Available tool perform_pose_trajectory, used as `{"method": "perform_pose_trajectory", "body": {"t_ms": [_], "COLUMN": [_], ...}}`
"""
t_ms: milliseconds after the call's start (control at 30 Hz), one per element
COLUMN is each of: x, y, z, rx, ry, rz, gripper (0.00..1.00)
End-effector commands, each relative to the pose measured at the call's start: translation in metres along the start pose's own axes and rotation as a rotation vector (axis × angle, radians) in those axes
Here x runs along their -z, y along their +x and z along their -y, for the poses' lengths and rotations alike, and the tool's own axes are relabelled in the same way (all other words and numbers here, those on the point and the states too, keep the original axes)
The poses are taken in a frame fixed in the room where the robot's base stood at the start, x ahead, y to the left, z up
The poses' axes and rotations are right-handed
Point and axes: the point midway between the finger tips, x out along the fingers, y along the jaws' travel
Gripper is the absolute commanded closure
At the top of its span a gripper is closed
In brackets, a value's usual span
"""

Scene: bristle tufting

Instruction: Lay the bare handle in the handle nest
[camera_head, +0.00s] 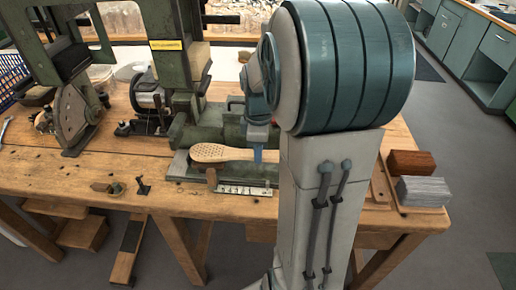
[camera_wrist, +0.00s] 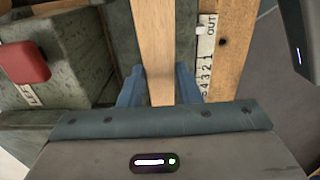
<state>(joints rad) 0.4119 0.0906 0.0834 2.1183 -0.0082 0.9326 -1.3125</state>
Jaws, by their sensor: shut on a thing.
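The bare handle (camera_head: 222,153) is a pale wooden brush body with a paddle head full of small holes. It lies level over the bed of the green machine, its head to the left. My gripper (camera_head: 258,155) is shut on its narrow part from above. In the wrist view, the blue fingers of my gripper (camera_wrist: 160,84) flank the plain wooden handle (camera_wrist: 157,40). The handle nest seems to be at the machine's green bed (camera_head: 182,136), but the handle and my arm cover much of it. I cannot tell whether the handle touches the nest.
The green tufting machine (camera_head: 180,70) rises behind the handle. A numbered scale (camera_head: 243,190) runs along the front; it also shows in the wrist view (camera_wrist: 205,45). A red button (camera_wrist: 22,61) sits left.

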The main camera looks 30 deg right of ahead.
Motion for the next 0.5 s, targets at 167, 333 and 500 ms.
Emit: {"method": "perform_pose_trajectory", "body": {"t_ms": [167,333,500], "x": [-0.0001,-0.0002,-0.0002], "y": [0.0008,0.0041,0.0076], "z": [-0.0001,-0.0001,0.0000], "rx": [0.000,0.000,0.000], "ry": [0.000,0.000,0.000], "rz": [0.000,0.000,0.000], "gripper": [0.94,0.94,0.94]}}
